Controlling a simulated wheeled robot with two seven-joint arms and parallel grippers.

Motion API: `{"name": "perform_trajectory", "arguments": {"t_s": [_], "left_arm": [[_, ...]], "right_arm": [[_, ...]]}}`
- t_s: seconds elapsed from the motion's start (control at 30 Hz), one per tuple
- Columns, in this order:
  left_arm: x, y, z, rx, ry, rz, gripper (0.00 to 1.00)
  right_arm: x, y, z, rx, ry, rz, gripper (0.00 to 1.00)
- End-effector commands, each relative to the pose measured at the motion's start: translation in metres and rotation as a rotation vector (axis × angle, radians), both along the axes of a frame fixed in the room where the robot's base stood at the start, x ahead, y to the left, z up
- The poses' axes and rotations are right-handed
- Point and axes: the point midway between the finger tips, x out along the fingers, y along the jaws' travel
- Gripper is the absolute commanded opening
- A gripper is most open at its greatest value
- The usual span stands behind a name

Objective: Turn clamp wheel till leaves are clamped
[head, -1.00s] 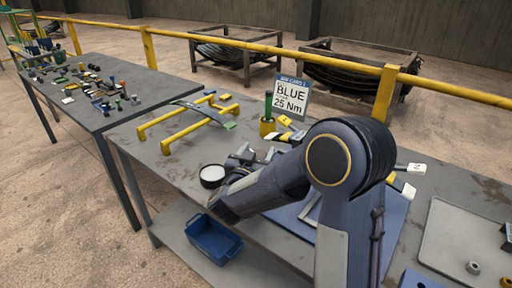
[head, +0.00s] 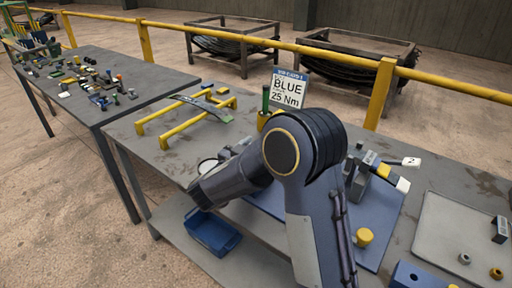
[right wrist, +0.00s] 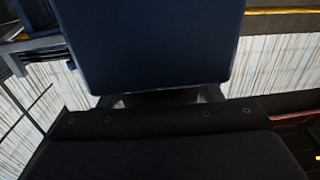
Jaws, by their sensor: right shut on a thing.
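My right arm covers the middle of the bench in the head view, its forearm reaching down to the left. It hides my right gripper there. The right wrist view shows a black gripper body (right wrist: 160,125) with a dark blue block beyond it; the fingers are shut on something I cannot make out. A grey clamp-like fixture (head: 358,172) shows partly behind the arm, with a yellow, black and white bar end beside it. No clamp wheel or clamped leaves can be clearly picked out. My left gripper is out of view.
A yellow stand (head: 184,132) carries a curved grey strip (head: 203,106). A sign (head: 290,90) reads BLUE, 25 Nm. A yellow cap (head: 364,237) lies on the blue mat (head: 382,217). A blue bin (head: 212,232) sits on the lower shelf. A grey tray (head: 448,225) is at right.

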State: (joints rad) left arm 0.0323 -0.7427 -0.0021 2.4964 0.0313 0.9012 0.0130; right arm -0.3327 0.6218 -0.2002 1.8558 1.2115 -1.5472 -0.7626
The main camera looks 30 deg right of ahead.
Motion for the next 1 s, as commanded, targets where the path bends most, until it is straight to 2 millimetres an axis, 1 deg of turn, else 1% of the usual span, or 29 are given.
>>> {"name": "perform_trajectory", "arguments": {"t_s": [0.03, 0.07, 0.2, 0.23, 0.47, 0.57, 0.67, 0.9, 1.0], "left_arm": [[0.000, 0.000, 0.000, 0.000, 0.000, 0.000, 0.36], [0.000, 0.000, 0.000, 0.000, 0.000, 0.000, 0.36], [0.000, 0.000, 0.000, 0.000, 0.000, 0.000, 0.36], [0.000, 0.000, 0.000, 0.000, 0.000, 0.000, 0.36], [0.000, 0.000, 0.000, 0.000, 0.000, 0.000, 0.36], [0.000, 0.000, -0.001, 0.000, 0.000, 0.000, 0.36], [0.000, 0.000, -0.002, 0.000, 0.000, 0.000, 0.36], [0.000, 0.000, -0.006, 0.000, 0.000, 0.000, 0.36], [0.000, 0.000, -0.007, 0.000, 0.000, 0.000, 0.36]], "right_arm": [[0.000, 0.000, 0.001, 0.000, -0.004, 0.000, 0.36], [0.000, 0.000, 0.001, 0.000, -0.004, 0.000, 0.60], [0.000, 0.000, 0.001, 0.000, -0.003, 0.000, 0.78], [0.000, 0.000, 0.001, 0.000, -0.003, 0.000, 0.80], [0.000, 0.000, 0.000, 0.000, -0.002, 0.001, 0.80], [-0.001, 0.004, 0.000, 0.001, -0.002, 0.003, 0.80], [-0.006, 0.016, 0.000, 0.000, -0.002, 0.006, 0.80], [-0.025, 0.053, -0.001, 0.001, -0.002, 0.005, 0.80], [-0.030, 0.063, 0.000, 0.000, -0.003, 0.003, 0.80]]}}
